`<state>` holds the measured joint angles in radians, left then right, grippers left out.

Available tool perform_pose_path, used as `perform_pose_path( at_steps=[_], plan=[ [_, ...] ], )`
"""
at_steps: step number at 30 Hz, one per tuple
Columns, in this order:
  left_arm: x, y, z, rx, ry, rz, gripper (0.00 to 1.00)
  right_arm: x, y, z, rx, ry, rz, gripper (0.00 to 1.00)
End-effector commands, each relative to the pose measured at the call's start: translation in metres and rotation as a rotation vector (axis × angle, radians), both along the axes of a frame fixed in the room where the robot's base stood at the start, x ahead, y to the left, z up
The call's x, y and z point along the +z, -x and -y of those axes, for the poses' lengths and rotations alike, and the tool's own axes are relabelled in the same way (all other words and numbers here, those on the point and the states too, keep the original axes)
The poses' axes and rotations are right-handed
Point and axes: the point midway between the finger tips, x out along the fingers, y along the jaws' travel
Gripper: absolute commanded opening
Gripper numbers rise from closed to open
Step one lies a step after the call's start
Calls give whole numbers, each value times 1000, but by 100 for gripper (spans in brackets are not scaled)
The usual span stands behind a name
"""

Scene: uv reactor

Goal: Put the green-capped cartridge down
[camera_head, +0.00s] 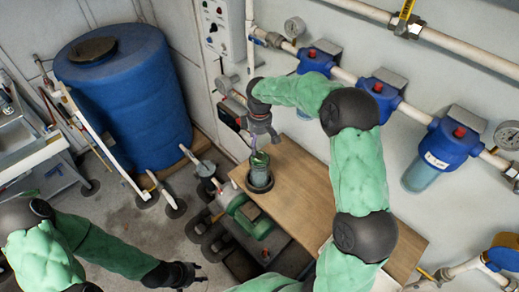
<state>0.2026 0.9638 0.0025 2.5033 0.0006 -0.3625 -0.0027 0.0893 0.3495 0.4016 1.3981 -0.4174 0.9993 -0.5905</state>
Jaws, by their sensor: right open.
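The green-capped cartridge (260,177) is a grey-green cylinder standing upright on the left end of a wooden board (330,203). A dark ring surrounds its foot. Its green top shows only partly below my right gripper (259,152). My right gripper points down at the cartridge's top, with its fingers open around or just above it; I cannot tell whether they touch. My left gripper (197,275) is low at the bottom of the view, away from the cartridge. It is empty and its fingers look spread.
A pipe with blue filter housings (447,139) runs along the wall behind the board. A large blue barrel (130,90) stands at the left, near a sink (14,134). Pipes and a green pump (249,215) crowd the floor beside the board. The board's right part is clear.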

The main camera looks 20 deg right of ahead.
Motion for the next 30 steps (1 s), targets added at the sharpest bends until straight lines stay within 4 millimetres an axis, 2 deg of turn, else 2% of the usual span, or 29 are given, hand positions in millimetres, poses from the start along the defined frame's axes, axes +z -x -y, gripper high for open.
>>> perform_pose_path(
  at_steps=[3,7,13,16,17,20,23,24,26,30],
  plan=[
    [2,0,0,0,0,0,40,22,-1,0,1,1,3,82],
    [3,0,0,0,0,0,40,36,0,0,1,0,1,82],
    [3,0,0,0,0,0,40,43,0,0,1,0,-1,82],
    [3,0,0,0,0,0,40,36,1,-4,-4,-9,-4,82],
    [3,0,0,0,0,0,40,29,2,-7,-9,-15,-6,82],
    [3,0,0,0,0,0,40,-10,10,-26,-43,-60,-14,82],
    [3,0,0,0,0,0,40,-65,28,-55,-115,-129,-24,82],
    [3,0,0,0,0,0,40,-88,38,-67,-154,-159,-29,82],
    [3,0,0,0,0,0,40,-119,56,-86,-219,-202,-38,82],
    [3,0,0,0,0,0,40,-182,110,-124,-400,-286,-70,82]
  ],
)
